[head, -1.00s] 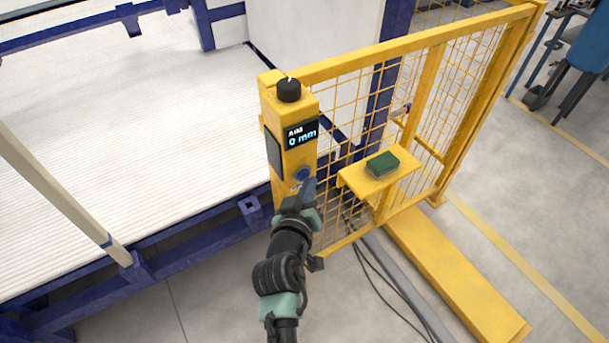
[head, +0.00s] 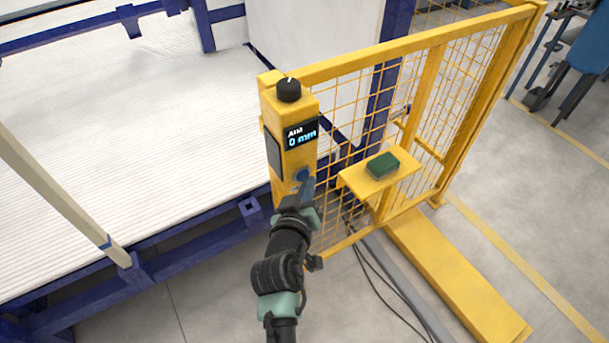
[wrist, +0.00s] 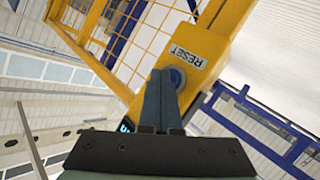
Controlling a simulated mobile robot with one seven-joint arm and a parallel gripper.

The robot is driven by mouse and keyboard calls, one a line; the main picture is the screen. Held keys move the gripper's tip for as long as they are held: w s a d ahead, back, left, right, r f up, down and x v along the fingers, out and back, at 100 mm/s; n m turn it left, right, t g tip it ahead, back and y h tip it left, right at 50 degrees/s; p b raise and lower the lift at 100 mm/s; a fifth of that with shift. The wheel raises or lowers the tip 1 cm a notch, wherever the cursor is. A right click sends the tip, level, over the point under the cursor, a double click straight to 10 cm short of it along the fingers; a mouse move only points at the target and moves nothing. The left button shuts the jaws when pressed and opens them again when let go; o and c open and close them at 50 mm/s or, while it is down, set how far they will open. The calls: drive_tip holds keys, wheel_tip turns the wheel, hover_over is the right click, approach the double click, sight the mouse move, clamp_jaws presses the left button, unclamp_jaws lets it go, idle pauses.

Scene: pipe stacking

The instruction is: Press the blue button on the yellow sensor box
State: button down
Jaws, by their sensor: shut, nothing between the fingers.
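The yellow sensor box (head: 291,109) stands upright at the near end of the yellow mesh fence. It has a black knob (head: 288,90) on top and a dark display (head: 301,134) reading "AIM 0 mm". The blue button (head: 302,175) is low on its front face, partly covered by my gripper (head: 307,187). In the wrist view the button (wrist: 177,77) sits beside a "RESET" label, and my shut, empty fingers (wrist: 161,76) overlap its edge. The fingertips are at the button; I cannot tell whether they touch or press it.
A green block (head: 382,165) lies on a small yellow shelf (head: 358,181) right of the box. The mesh fence (head: 345,110) runs back right. A white ribbed bed (head: 110,130) with a blue frame is at left. Cables lie on the floor below.

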drive_tip(key=shift+s+d, duration=0.35)
drive_tip(key=shift+s, duration=0.15)
drive_tip(key=shift+p, duration=0.4)
drive_tip(key=s+d+p, duration=0.1)
drive_tip(key=s, duration=0.1)
drive_tip(key=s+d+p, duration=0.2)
idle(0.6)
